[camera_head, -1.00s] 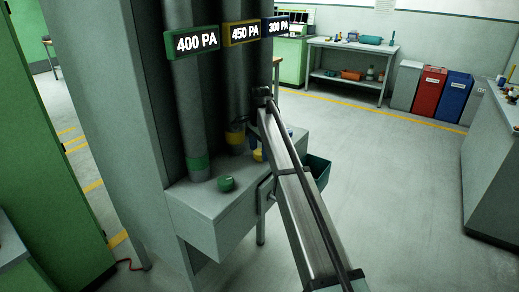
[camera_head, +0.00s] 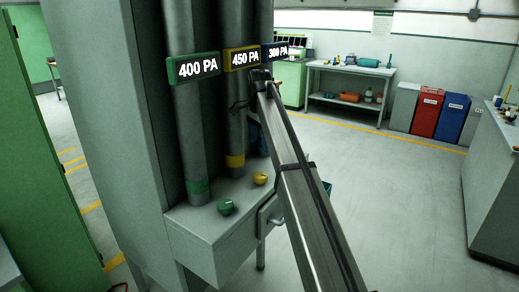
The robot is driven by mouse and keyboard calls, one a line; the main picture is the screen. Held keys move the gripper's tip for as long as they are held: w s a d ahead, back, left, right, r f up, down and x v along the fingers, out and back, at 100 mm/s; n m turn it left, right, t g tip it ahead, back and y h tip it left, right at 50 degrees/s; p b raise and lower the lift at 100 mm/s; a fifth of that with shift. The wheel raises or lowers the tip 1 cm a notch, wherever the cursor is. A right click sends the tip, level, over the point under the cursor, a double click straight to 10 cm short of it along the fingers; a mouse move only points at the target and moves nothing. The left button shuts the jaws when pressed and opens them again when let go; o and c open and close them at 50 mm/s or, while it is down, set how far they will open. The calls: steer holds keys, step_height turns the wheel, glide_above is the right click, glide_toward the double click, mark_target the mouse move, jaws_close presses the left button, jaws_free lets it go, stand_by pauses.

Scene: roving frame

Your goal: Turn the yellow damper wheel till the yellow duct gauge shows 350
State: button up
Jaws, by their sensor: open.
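The yellow duct gauge (camera_head: 242,58) reads 450 PA, on the middle duct. The yellow damper wheel (camera_head: 261,178) is a small round knob on top of the grey box (camera_head: 215,222), in front of the yellow-banded duct (camera_head: 236,150). Nothing covers it. My gripper (camera_head: 238,106) is a small dark shape in front of the ducts, well above the yellow wheel and apart from it. It is open, and I see nothing in it. My arm runs from the lower right up to it.
A green wheel (camera_head: 225,207) sits on the box left of the yellow one. The green gauge (camera_head: 194,68) reads 400 PA; the blue gauge (camera_head: 276,51) reads 300 PA, its duct partly hidden by my arm. Floor on the right is clear.

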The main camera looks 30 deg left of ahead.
mark_target(260, 175)
steer(key=shift+r, duration=0.25)
step_height(260, 175, down, 14)
steer(key=n, duration=1.8)
steer(key=shift+w+d+f, duration=0.1)
steer(key=shift+w+d, duration=0.05)
steer(key=shift+c, duration=0.3)
steer(key=c, duration=1)
